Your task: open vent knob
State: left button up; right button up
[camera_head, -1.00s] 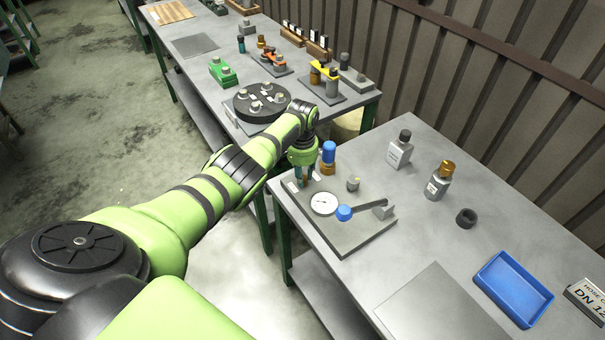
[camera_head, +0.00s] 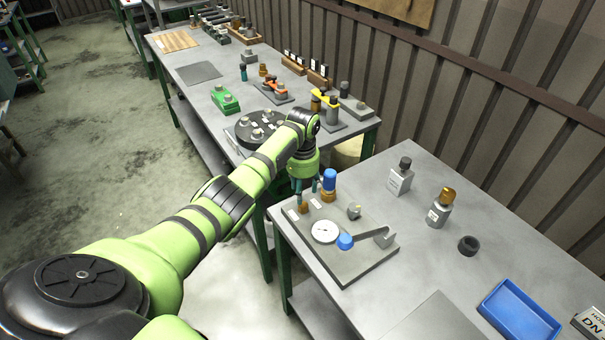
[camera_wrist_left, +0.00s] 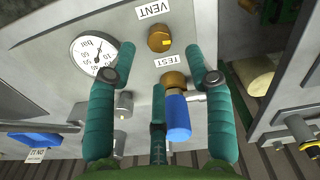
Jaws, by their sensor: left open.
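The vent knob is a small brass knob (camera_wrist_left: 160,38) beside the VENT label in the left wrist view. In the head view it shows as a small brown knob (camera_head: 303,208) at the plate's back left. My left gripper (camera_head: 306,188) points down just above it, with teal fingers spread and nothing between them. In the left wrist view the fingertips (camera_wrist_left: 161,62) show on either side below the knob, apart from it. A blue-capped brass valve (camera_wrist_left: 178,115) by the TEST label lies close to the right-hand finger. My right gripper is not in view.
The grey plate (camera_head: 345,265) also bears a pressure gauge (camera_head: 325,232), a blue-ended lever (camera_head: 346,241) and a small grey fitting (camera_head: 354,211). Bottles (camera_head: 400,180), a black ring (camera_head: 468,246) and a blue tray (camera_head: 518,312) stand to the right.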

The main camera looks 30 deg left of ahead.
pick_arm(q)
notch_tip(320, 180, up, 6)
jog(key=shift+r, duration=0.15)
dwell(0.6)
